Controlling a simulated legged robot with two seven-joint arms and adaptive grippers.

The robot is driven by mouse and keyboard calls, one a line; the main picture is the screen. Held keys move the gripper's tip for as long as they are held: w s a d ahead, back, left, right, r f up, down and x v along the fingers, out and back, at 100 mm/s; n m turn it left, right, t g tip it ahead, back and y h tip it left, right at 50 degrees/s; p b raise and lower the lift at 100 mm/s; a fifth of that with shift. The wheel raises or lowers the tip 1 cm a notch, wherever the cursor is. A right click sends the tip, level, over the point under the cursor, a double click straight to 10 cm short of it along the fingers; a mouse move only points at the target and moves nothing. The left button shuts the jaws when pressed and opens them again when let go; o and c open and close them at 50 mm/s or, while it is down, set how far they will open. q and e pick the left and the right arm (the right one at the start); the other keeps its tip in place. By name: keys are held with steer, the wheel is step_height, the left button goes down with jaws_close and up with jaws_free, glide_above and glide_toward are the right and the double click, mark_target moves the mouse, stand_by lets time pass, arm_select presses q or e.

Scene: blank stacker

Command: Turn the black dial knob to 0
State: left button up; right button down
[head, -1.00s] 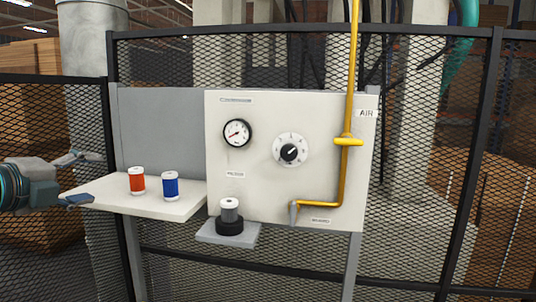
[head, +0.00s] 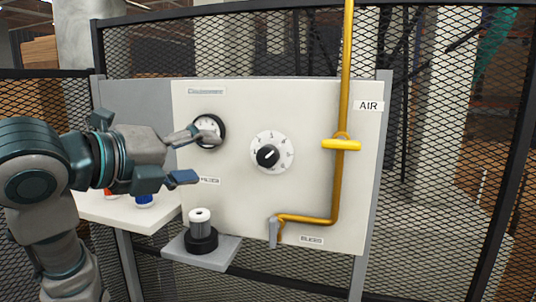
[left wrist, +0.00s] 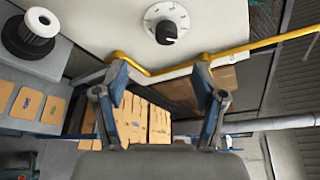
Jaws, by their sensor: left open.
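The black dial knob (head: 267,156) sits at the centre of a round white numbered dial plate (head: 286,141) on the upright white panel. Its pointer is tilted toward the upper right; the exact number is too small to read. My left gripper (head: 198,156) is open and empty, left of the dial and in front of the gauge, with its fingers pointing right. In the left wrist view the knob (left wrist: 166,32) and its dial plate (left wrist: 180,14) show at the top, beyond the two spread fingertips (left wrist: 160,70). My right gripper is not in view.
A round gauge (head: 209,130) is partly hidden by my left gripper. A yellow pipe (head: 340,190) with a yellow handle (head: 341,144) runs right of the dial. A black-based white spool (head: 200,238) stands on a grey shelf below. Red and blue spools (head: 145,199) are mostly hidden by my arm.

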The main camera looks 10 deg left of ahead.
mark_target(260, 156)
arm_select(q)
steer(key=w+d+p, duration=0.1)
steer(key=w+d, duration=0.1)
steer(key=w, duration=0.1)
steer(key=w+d+f, duration=0.1)
steer(key=w+d, duration=0.1)
steer(key=w, duration=0.1)
steer(key=w+d+f+p, duration=0.1)
steer(key=w+d, duration=0.2)
steer(key=w, duration=0.1)
steer(key=shift+p, duration=0.35)
steer(key=w, duration=0.1)
steer(key=w+f+p, duration=0.1)
steer(key=w, duration=0.1)
steer(key=shift+w, duration=0.3)
steer(key=shift+w+a, duration=0.1)
steer(key=shift+w, duration=0.1)
steer(key=shift+w+a+f, duration=0.15)
steer(key=shift+w+d, duration=0.1)
steer(key=shift+d, duration=0.6)
steer(key=c, duration=1.1)
steer(key=shift+c, duration=0.2)
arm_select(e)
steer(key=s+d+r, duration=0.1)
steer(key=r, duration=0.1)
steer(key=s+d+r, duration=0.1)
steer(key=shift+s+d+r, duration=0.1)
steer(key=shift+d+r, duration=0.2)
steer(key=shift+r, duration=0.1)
